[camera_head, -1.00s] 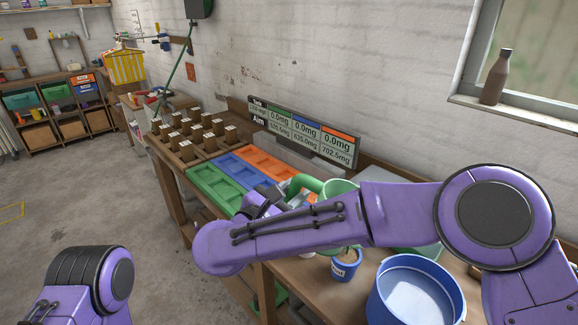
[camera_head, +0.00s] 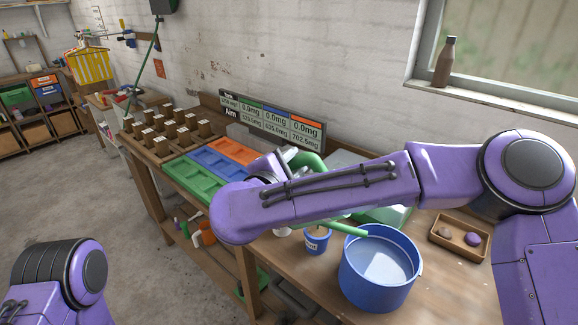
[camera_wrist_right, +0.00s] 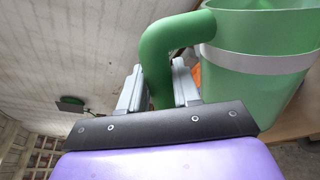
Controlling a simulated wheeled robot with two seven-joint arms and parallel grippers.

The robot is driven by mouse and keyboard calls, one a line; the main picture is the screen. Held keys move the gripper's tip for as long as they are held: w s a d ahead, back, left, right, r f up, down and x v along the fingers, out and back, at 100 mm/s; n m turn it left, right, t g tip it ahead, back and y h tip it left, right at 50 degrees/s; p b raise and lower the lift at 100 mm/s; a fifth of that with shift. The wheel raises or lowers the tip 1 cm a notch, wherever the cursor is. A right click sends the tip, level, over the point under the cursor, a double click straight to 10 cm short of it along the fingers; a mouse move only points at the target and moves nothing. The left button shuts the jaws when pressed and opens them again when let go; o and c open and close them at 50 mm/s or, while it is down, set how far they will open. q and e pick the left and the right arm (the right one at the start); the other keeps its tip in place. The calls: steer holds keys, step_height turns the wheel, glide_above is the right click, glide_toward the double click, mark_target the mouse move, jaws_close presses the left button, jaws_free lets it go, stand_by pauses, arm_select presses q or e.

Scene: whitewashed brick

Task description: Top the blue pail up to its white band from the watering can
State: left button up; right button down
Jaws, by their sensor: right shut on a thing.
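The blue pail (camera_head: 372,290) stands upright on the workbench, with a pale surface inside. I cannot make out its white band. The green watering can (camera_head: 348,231) is mostly hidden behind my right arm in the head view. Its spout reaches right, and the tip appears at or over the pail's far-left rim; no stream shows. My right gripper (camera_head: 289,160) is shut on the can's handle. In the right wrist view the gripper's grey fingers (camera_wrist_right: 158,72) clasp the green handle, beside the can body (camera_wrist_right: 262,85) with its pale band. My left gripper is out of view.
A small blue pot (camera_head: 317,241) stands left of the pail. A wooden tray (camera_head: 447,246) with two rounded objects lies to its right. Green, blue and orange trays (camera_head: 215,160) and a display board (camera_head: 272,122) stand farther left. The front right bench is clear.

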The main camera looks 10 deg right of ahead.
steer(key=shift+w+f, duration=0.3)
steer(key=shift+w, duration=0.65)
steer(key=shift+w+a, duration=0.1)
steer(key=shift+w, duration=0.1)
steer(key=shift+s+r, duration=0.2)
steer(key=shift+s, duration=0.1)
steer(key=s, duration=0.2)
steer(key=s+r, duration=0.1)
steer(key=shift+s+a+r, duration=0.1)
steer(key=shift+s, duration=0.3)
steer(key=shift+w+f+b, duration=0.4)
steer(key=shift+w+f, duration=0.05)
steer(key=shift+w, duration=0.15)
steer(key=shift+a, duration=0.1)
steer(key=shift+s+r, duration=0.35)
steer(key=shift+s, duration=0.55)
steer(key=shift+w+f, duration=0.2)
steer(key=shift+w, duration=0.2)
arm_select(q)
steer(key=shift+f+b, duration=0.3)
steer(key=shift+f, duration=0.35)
